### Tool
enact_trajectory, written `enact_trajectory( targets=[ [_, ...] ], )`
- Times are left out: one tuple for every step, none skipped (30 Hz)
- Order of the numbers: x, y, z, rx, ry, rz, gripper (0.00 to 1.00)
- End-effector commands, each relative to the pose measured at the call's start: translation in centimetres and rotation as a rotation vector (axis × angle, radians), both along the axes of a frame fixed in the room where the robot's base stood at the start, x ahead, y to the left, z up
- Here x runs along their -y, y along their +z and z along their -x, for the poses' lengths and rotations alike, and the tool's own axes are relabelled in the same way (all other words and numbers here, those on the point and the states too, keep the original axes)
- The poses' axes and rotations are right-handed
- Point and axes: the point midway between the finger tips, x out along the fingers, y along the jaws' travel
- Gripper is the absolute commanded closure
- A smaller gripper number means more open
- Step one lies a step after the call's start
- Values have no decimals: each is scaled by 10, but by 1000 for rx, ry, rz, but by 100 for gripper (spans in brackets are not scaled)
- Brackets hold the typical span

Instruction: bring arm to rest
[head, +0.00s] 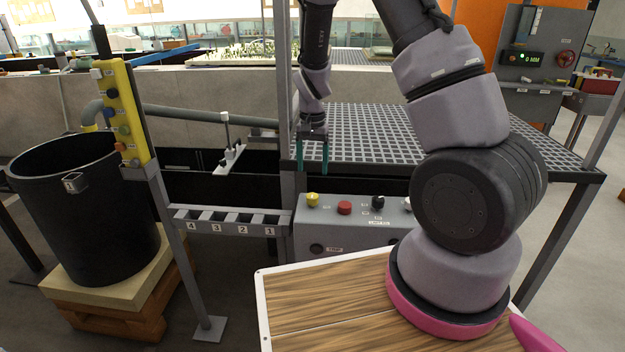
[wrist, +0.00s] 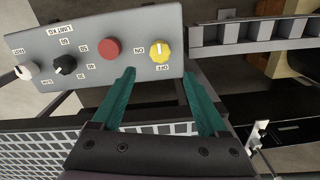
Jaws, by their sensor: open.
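My gripper (head: 312,157) hangs with its teal fingers pointing down in the head view, in front of the grated platform and above the grey control box (head: 345,236). In the wrist view my gripper (wrist: 168,98) has its two fingers apart with nothing between them. Beyond the fingertips is the control box (wrist: 85,100), with a yellow knob (wrist: 159,50), a red button (wrist: 109,47), a black knob (wrist: 64,64) and a white knob (wrist: 27,71). The fingers look apart from the knobs. My upper arm hides part of the box's right end in the head view.
A rack (head: 226,218) with slots numbered 1 to 4 joins the box's left side. A yellow button pendant (head: 124,115) is on a post at left, beside a black bin (head: 85,215) on a pallet. The grating (head: 375,135) lies behind my gripper. A wood-topped surface (head: 320,305) is in front.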

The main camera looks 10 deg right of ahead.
Motion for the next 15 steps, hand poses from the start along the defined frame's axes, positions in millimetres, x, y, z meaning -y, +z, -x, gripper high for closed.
enact_trajectory(
  targets=[
    [0, 7, -1, 3, 1, -1, 24],
    [0, 9, 0, 1, 1, 0, 24],
    [0, 12, 0, 1, 1, 0, 24],
    [0, 14, 0, 1, 1, 0, 24],
    [0, 15, 0, 1, 1, 0, 24],
    [0, 17, 0, 1, 1, 0, 24],
    [0, 17, 0, 0, 1, 0, 24],
    [0, 17, 0, 0, 1, 0, 24],
    [0, 17, 0, 0, 1, 0, 24],
    [0, 17, 0, 0, 1, 0, 24],
    [0, 17, 0, 0, 0, 0, 24],
    [0, 17, 0, 0, 0, 0, 24],
    [0, 17, 0, 0, 0, 0, 24],
    [0, 17, 0, 0, 0, 0, 24],
    [0, 18, 0, 1, 0, -1, 24]
  ],
)
